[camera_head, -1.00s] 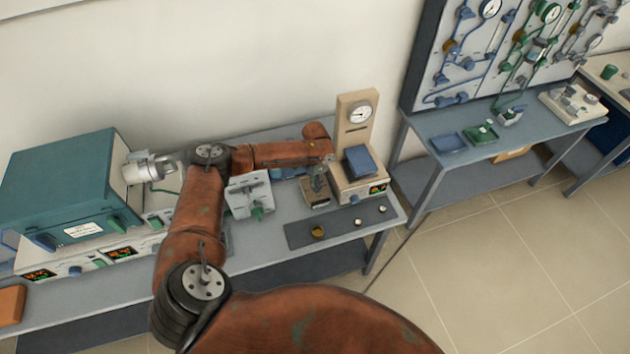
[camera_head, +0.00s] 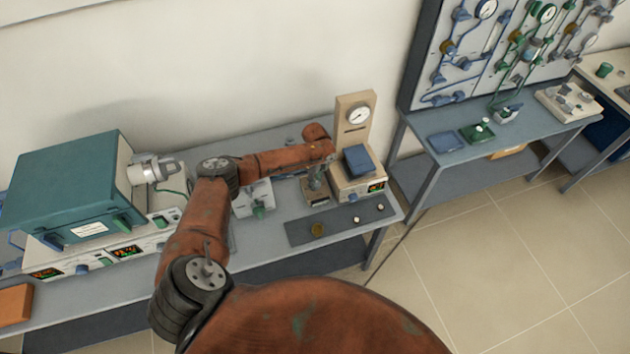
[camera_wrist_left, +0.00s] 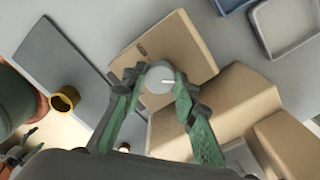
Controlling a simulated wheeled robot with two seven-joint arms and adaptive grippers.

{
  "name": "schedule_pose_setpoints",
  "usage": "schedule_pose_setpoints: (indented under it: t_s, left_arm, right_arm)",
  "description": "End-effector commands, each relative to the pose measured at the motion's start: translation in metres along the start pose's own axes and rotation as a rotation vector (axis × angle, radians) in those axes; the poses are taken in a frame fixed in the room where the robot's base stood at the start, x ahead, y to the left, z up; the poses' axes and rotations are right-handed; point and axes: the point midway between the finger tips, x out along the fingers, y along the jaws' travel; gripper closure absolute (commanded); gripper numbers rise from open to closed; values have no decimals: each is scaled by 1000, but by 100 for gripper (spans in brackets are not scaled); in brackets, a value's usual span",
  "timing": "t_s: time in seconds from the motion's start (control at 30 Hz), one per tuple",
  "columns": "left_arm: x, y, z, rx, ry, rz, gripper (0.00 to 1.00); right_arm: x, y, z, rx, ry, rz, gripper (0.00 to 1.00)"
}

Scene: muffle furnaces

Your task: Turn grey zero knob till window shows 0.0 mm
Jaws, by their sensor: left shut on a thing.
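The grey knob (camera_wrist_left: 160,75) is round with a white mark line, and stands on a beige box (camera_wrist_left: 182,38) in the left wrist view. My left gripper (camera_wrist_left: 161,80) has its green-sided fingers on either side of the knob, shut on it. In the head view the gripper (camera_head: 316,181) is small, above the low beige box (camera_head: 316,198), and the knob cannot be made out there. Beside it stands a beige instrument (camera_head: 352,187) with a round dial (camera_head: 358,115) and a small lit display (camera_head: 376,187); its reading is too small to read.
A blue block (camera_head: 358,158) sits on the instrument. A dark mat (camera_head: 345,222) in front holds a brass ring (camera_head: 317,230) and small pieces. A grey clamp-like device (camera_head: 252,198) and a teal furnace (camera_head: 72,185) stand to the left.

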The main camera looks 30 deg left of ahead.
Motion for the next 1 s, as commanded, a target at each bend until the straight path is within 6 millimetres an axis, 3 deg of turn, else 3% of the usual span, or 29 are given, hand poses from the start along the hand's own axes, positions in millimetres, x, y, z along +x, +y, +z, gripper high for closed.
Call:
schedule_pose_setpoints:
  t_s: [0.4, 1.0]
  left_arm:
    - [1, 0, -2, 272, 4, 0, 98]
    - [2, 1, -3, 349, 5, 1, 98]
  right_arm:
    - [-1, 2, 0, 0, 0, 2, 17]
    - [0, 1, 0, 0, 1, 1, 17]
